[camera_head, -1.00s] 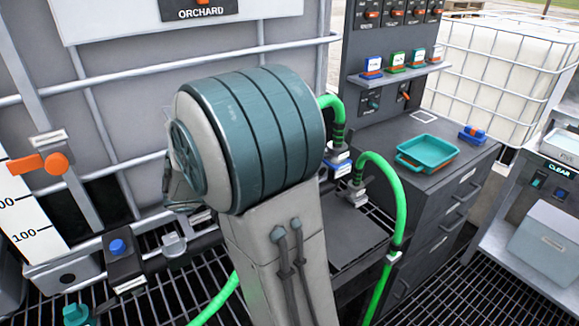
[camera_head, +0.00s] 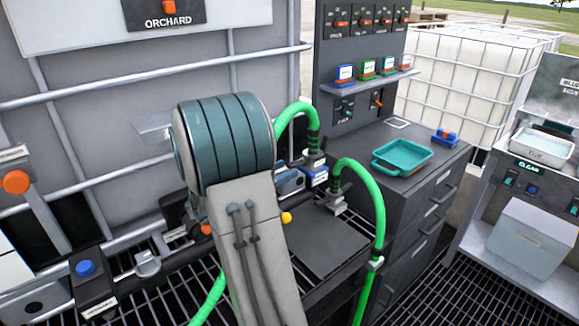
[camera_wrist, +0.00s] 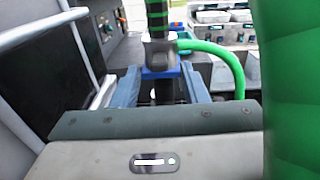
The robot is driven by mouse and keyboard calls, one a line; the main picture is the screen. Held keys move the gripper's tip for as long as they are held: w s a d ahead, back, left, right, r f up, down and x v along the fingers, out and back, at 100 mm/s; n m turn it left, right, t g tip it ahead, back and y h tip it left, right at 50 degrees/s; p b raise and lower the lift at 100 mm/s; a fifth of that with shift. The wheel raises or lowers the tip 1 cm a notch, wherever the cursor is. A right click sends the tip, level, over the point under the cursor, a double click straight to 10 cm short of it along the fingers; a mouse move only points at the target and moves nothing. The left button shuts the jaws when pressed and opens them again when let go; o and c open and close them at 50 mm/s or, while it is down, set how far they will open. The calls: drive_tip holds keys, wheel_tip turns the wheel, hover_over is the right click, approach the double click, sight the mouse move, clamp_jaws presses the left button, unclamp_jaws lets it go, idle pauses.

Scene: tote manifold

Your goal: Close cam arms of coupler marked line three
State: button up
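A coupler with a blue body (camera_head: 316,175) and a green hose arching from its top stands behind my arm in the head view. A second coupler (camera_head: 334,202), grey, with another green hose, stands to its right and nearer. Their labels are too small to read. My gripper (camera_head: 291,181) shows only in part past my arm, close to the left of the blue coupler. In the wrist view my gripper (camera_wrist: 160,88) has its two blue-grey fingers apart, with the blue coupler (camera_wrist: 160,71) ahead between them. I cannot tell whether they touch it. The cam arms are not clear.
A green hose (camera_wrist: 290,90) fills the right of the wrist view, very near. A dark cabinet (camera_head: 425,205) with a teal tray (camera_head: 402,157) stands right of the couplers. A shelf (camera_head: 375,82) holds several coloured blocks. A rail (camera_head: 180,62) crosses the tank at left.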

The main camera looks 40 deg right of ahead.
sight(295, 164)
drive_tip(key=shift+s+d, duration=0.1)
drive_tip(key=shift+d, duration=1.35)
clamp_jaws()
